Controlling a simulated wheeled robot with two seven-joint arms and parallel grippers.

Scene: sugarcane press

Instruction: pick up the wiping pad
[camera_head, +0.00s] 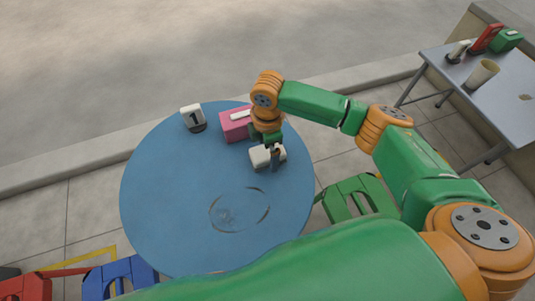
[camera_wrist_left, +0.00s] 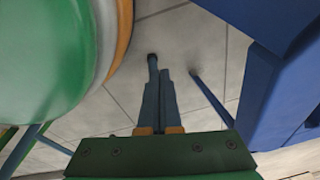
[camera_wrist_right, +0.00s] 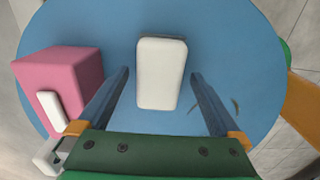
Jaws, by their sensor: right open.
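The wiping pad, a white rounded block (camera_head: 259,157), lies on the round blue table (camera_head: 165,190), towards its right side. In the right wrist view the pad (camera_wrist_right: 161,73) lies between and ahead of the two blue fingers, with blue table showing on both sides of it. My right gripper (camera_head: 271,155) is over the pad, pointing down, open and empty; it also shows in the right wrist view (camera_wrist_right: 158,75). One finger hides part of the pad in the head view. My left gripper (camera_wrist_left: 158,65) has its fingers together with nothing visible between them.
A pink box (camera_head: 234,126) with a white piece on it stands close beside the right gripper. A white block marked 1 (camera_head: 192,117) stands at the table's back. A ring-shaped stain (camera_head: 240,210) marks the front. A grey side table (camera_head: 490,85) holds a cup (camera_head: 482,74).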

